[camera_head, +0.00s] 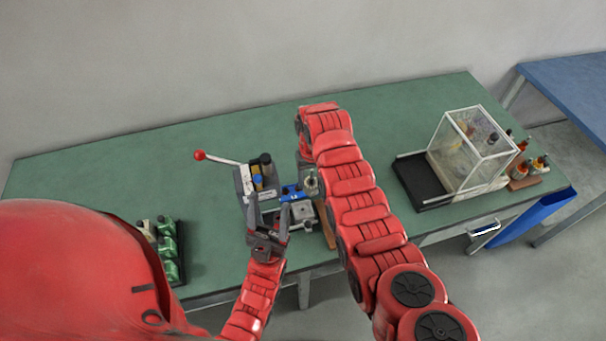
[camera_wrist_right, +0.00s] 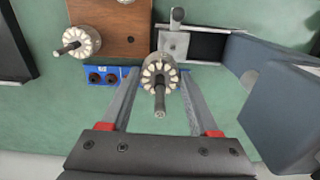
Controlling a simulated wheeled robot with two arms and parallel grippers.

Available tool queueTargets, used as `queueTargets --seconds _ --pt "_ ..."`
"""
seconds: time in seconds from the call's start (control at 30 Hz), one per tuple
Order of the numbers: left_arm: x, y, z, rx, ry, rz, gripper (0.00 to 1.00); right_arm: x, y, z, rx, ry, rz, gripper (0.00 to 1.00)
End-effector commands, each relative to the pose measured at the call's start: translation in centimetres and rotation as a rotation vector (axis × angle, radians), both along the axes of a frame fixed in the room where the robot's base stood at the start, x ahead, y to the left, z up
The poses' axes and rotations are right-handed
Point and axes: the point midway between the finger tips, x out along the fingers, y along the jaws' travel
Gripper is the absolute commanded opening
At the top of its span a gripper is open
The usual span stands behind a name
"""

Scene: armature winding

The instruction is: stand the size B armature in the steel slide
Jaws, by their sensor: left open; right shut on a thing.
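My right gripper (camera_wrist_right: 158,90) is shut on an armature (camera_wrist_right: 158,72), a round grey body with pale segments and a dark shaft toward the camera. It is held above the table; no size mark is readable. The steel slide (camera_wrist_right: 174,42), a pale block in a dark rail, is just beyond it in the right wrist view and also shows in the head view (camera_head: 302,208). The armature appears apart from the slide. In the head view my right gripper is mostly hidden behind its arm. My left gripper (camera_head: 269,220) is open and empty before the machine.
Another armature (camera_wrist_right: 78,42) stands on a wooden board (camera_wrist_right: 110,28), beside a blue block (camera_wrist_right: 105,76) with dark holes. The lever with a red ball (camera_head: 200,155) juts left. Green parts (camera_head: 168,247) fill a left tray. A clear case (camera_head: 470,145) stands right.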

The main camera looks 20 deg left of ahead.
Motion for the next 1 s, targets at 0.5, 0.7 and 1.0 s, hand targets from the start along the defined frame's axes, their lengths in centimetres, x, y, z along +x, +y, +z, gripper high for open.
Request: queueTargets --seconds 0.5,0.7,1.0 --pt "0.0 0.0 -0.2 0.0 0.0 0.0 0.58 -2.1 2.0 -2.7 -0.003 0.001 0.031 0.0" --pt "0.0 0.0 -1.5 0.0 0.0 0.0 0.58 -2.0 2.1 -5.0 -0.002 0.0 0.031 0.0" --pt "0.0 0.0 -1.3 0.0 0.0 0.0 0.58 -2.0 1.9 -5.0 -0.001 -0.003 0.03 0.0"
